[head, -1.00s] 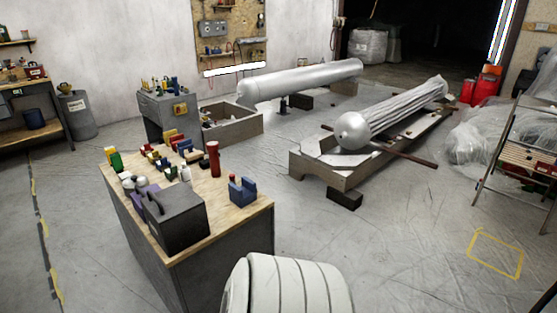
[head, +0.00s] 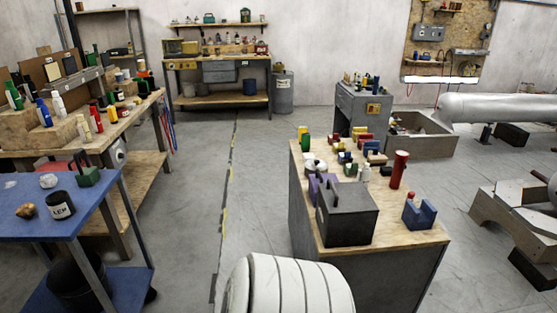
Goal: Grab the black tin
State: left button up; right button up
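A small black tin (head: 61,207) with white lettering stands upright on the blue table (head: 100,217) at the left of the head view. A brown lump (head: 26,211) and a pale lump (head: 48,181) lie near it, and a green block-like item with a dark handle (head: 86,172) stands behind it. Neither of my grippers is in view.
A wooden bench (head: 150,108) with bottles and boxes stands behind the blue table. A wood-topped cabinet (head: 400,241) holding a dark grey box (head: 347,217) stands right of centre. Open floor (head: 190,230) with a taped line lies between them.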

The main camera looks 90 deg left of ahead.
aim_at(59, 203)
jog(key=u, duration=3.65)
